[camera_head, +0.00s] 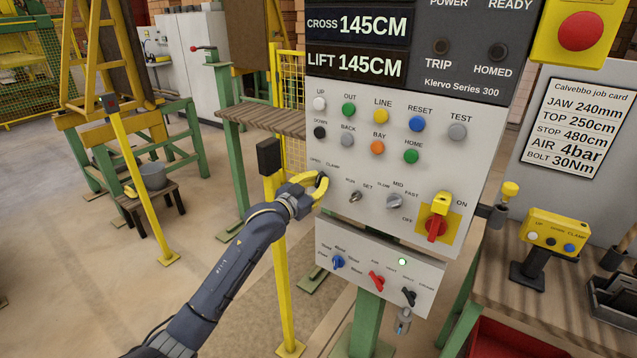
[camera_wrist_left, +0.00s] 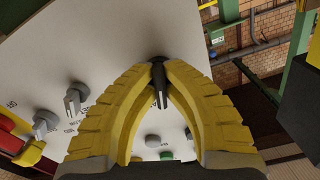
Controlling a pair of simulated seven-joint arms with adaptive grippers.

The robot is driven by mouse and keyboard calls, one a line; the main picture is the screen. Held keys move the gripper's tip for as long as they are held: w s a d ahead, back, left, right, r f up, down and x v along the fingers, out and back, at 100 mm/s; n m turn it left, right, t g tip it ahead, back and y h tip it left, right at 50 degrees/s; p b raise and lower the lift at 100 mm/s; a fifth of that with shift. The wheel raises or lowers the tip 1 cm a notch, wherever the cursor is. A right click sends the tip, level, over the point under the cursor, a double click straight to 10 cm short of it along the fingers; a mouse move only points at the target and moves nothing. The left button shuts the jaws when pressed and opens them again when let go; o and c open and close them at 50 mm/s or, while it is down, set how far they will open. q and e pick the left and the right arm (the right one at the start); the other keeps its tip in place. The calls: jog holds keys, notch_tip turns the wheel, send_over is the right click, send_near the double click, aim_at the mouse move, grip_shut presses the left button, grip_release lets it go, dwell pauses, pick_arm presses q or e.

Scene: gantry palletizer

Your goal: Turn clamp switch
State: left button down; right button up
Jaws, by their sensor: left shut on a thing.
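The grey-white control panel (camera_head: 392,188) stands upright in the middle of the head view. The clamp switch is a small dark knob under the OPEN and CLAMP labels at the panel's left edge. My left gripper (camera_head: 317,183) reaches it from the lower left, and its yellow fingers hide most of it. In the left wrist view the two yellow fingers (camera_wrist_left: 159,68) close on the dark switch (camera_wrist_left: 160,88), whose lever shows between their tips. Its exact setting is hard to tell. My right gripper is not in view.
Grey RUN/SET (camera_head: 355,196) and speed (camera_head: 393,201) selectors sit right of the clamp switch. Coloured buttons are above, and a red-yellow ON/OFF switch (camera_head: 437,226) is at the lower right. A yellow post (camera_head: 280,270) stands close behind my left arm. A lower switch box (camera_head: 350,279) hangs beneath.

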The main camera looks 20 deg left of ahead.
pick_arm(q)
jog(key=n, duration=0.5)
jog(key=shift+r+n, duration=0.1)
jog(key=shift+n, duration=0.3)
jog(key=n, duration=0.5)
jog(key=shift+a, duration=0.1)
jog(key=shift+n, duration=0.4)
jog(key=c, duration=1.5)
grip_release()
jog(key=v, duration=1.2)
